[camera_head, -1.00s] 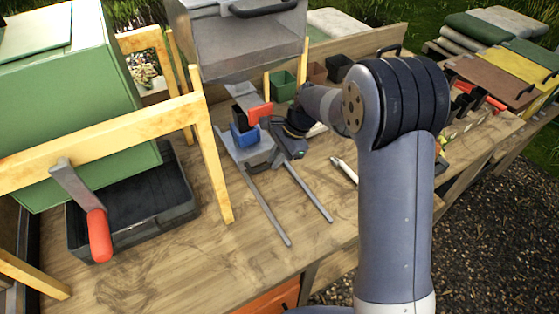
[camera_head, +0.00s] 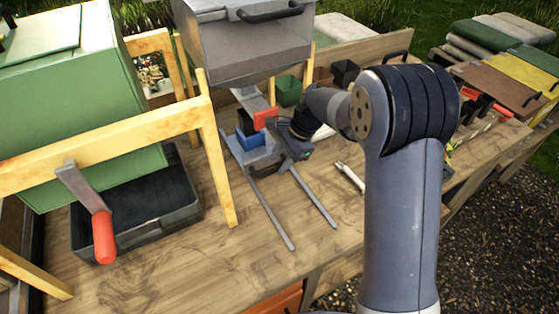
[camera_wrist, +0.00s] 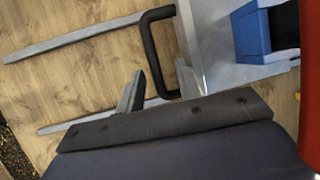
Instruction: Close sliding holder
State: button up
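The sliding holder is a grey metal plate (camera_head: 262,158) with two long rails (camera_head: 272,215) reaching toward the bench front. A blue block (camera_head: 254,137), a black piece and a red piece (camera_head: 265,118) sit at its back end. In the wrist view, a black loop handle (camera_wrist: 152,48) joins the plate, beside the blue block (camera_wrist: 250,30). My gripper (camera_wrist: 167,78) is at the handle's lower end, its fingers apart on either side of it; whether they touch it is unclear. In the head view, my gripper's body (camera_head: 296,148) is right of the plate and its fingertips are hidden.
A green cup (camera_head: 289,90) and a metal tool (camera_head: 350,178) are nearby. The front bench is clear.

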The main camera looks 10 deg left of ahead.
jog(key=v, duration=1)
jog(key=shift+b, duration=0.35)
jog(key=shift+a+f, duration=0.1)
jog(key=p+x, duration=0.1)
jog(key=x, duration=0.9)
jog(key=shift+s+a+f, duration=0.1)
jog(key=shift+f, duration=0.3)
jog(key=shift+s+d+r, duration=0.1)
jog(key=shift+s+d, duration=0.2)
jog(key=shift+r, duration=0.1)
